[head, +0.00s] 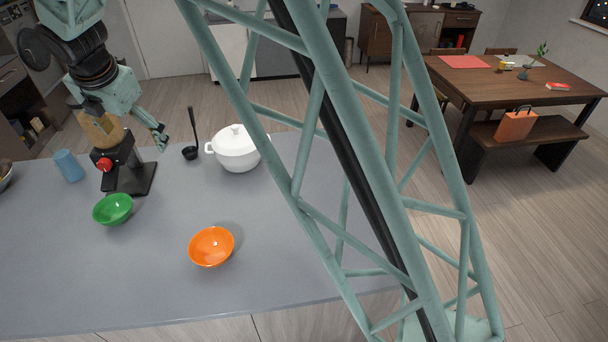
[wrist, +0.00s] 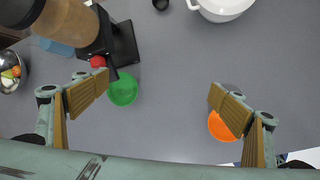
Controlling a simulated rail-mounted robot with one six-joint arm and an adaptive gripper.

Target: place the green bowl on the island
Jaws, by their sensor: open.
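The green bowl (head: 113,209) sits upright on the grey top of the island (head: 150,290), in front of the coffee grinder. In the wrist view the green bowl (wrist: 124,90) lies below my gripper, just right of the left finger. My gripper (wrist: 158,103) is open, its fingers wide apart with nothing between them. In the head view my gripper (head: 158,134) hangs above the island near the grinder, and part of it is hidden there.
A black grinder (head: 130,178) with a red knob stands right behind the green bowl. An orange bowl (head: 211,247), a white pot (head: 235,150), a black ladle (head: 191,151) and a blue cup (head: 69,166) are also on the island. The front left is clear.

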